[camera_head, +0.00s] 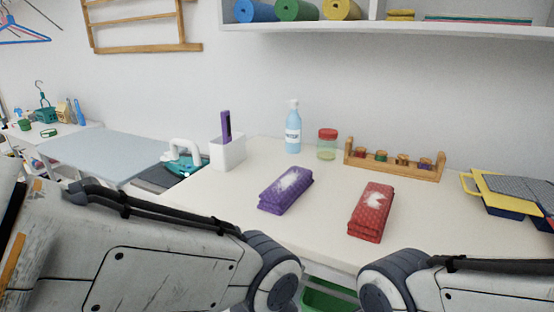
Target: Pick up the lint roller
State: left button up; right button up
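A purple upright handle (226,126) sticks up out of a white square holder (228,153) at the back left of the white table. It may be the lint roller, but its lower part is hidden inside the holder. A folded purple cloth (272,201) and a folded red cloth (367,225) lie on the table, each with a white patch on top. My arms cross the bottom of the view from the left and the right. Neither gripper shows in the view, so what they hold cannot be seen.
A yellow-and-blue tray (481,190) is at right. A shelf (400,27) overhangs. The table (330,187) is clear between them.

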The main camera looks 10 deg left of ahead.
aim_at(225, 114)
jog(key=u, duration=2.25)
jog(key=i, duration=1.6)
jog(key=z, duration=3.2)
